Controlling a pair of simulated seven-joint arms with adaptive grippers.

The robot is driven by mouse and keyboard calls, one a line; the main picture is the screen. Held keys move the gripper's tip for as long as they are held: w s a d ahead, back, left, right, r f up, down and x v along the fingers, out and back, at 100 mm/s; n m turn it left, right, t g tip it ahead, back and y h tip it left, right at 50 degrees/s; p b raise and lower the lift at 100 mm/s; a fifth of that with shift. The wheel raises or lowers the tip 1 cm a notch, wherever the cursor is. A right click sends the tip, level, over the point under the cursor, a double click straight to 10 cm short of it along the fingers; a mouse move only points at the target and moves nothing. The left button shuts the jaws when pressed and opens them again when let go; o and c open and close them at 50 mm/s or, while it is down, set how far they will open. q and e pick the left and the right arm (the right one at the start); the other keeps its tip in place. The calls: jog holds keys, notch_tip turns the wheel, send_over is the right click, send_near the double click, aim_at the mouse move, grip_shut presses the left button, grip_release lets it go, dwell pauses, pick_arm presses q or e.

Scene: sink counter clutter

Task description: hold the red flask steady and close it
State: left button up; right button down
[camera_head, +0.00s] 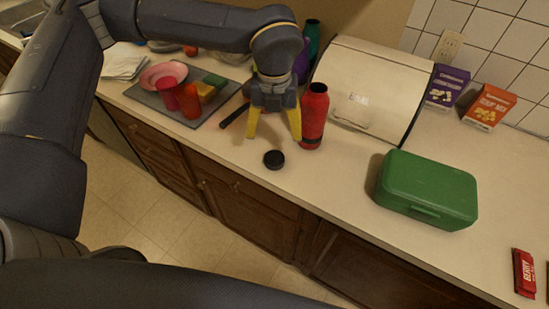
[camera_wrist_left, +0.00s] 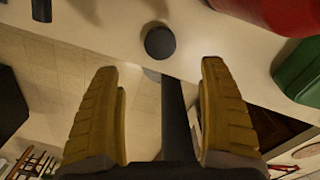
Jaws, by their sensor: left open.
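The red flask (camera_head: 314,112) stands upright on the counter, with a dark band low on its body. Its top looks dark and narrow. A round black cap (camera_head: 274,159) lies on the counter in front and left of the flask, near the front edge. My left gripper (camera_head: 274,138) is open and empty, pointing down just behind the cap, its right yellow finger close beside the flask. In the left wrist view, the cap (camera_wrist_left: 160,42) shows beyond the open fingers (camera_wrist_left: 159,68), and part of the flask (camera_wrist_left: 278,12) shows at upper right. My right gripper is not in view.
A cream bread box (camera_head: 365,85) stands behind the flask, beside purple and teal bottles (camera_head: 312,38). A green lunch box (camera_head: 427,190) sits to the right. A grey mat (camera_head: 150,98) with cups, a bowl and sponges lies left. Counter between cap and lunch box is clear.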

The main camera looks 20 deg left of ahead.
aim_at(274, 158)
pick_arm(q)
notch_tip(274, 158, down, 6)
jog(key=shift+f, duration=0.25)
dwell(0.4)
jog(key=shift+f, duration=2.6)
jog(key=c, duration=1.1)
